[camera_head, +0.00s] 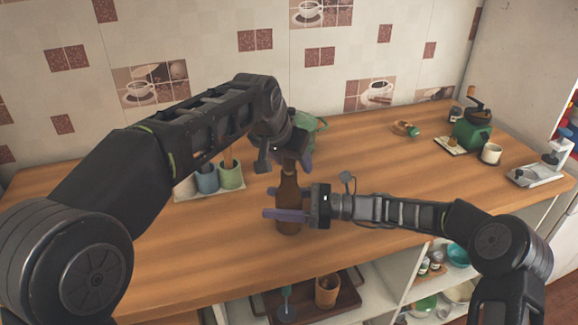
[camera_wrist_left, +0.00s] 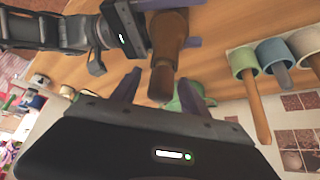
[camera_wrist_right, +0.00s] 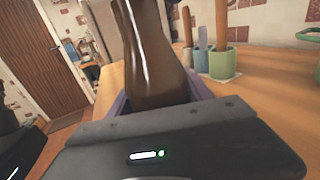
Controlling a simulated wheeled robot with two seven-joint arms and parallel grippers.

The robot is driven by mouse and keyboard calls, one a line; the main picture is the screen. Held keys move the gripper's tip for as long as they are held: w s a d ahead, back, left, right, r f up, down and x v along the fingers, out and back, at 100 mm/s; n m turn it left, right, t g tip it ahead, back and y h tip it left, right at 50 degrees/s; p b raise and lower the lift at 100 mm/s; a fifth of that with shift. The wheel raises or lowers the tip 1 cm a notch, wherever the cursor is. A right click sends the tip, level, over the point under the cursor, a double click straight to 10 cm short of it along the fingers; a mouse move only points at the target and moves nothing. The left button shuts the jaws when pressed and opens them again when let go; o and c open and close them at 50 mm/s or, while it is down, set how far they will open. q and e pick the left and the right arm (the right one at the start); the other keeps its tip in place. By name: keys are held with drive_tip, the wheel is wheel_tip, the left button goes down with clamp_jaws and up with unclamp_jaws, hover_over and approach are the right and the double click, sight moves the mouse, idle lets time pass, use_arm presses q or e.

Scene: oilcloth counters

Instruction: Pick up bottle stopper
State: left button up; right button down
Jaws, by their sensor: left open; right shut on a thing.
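A brown glass bottle (camera_head: 288,221) stands upright on the wooden counter. My right gripper (camera_head: 284,204) is shut on its body from the right; the right wrist view shows the bottle (camera_wrist_right: 150,55) between the fingers. In the left wrist view, the bottle (camera_wrist_left: 170,35) ends in a brown tip (camera_wrist_left: 160,82), which seems to be the stopper or the mouth; I cannot tell which. My left gripper (camera_wrist_left: 158,94) is open, above the bottle, with one finger on each side of the tip. In the head view the left wrist partly hides the bottle's top.
Several utensil pots (camera_head: 207,180) stand on a light tray left of the bottle. A green object (camera_head: 318,123) is behind my left gripper. A green grinder (camera_head: 472,136) and a white cup (camera_head: 491,154) are at the right. The counter's left part is clear.

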use_arm(q)
drive_tip(key=shift+c, duration=0.2)
idle(0.4)
clamp_jaws()
idle(0.3)
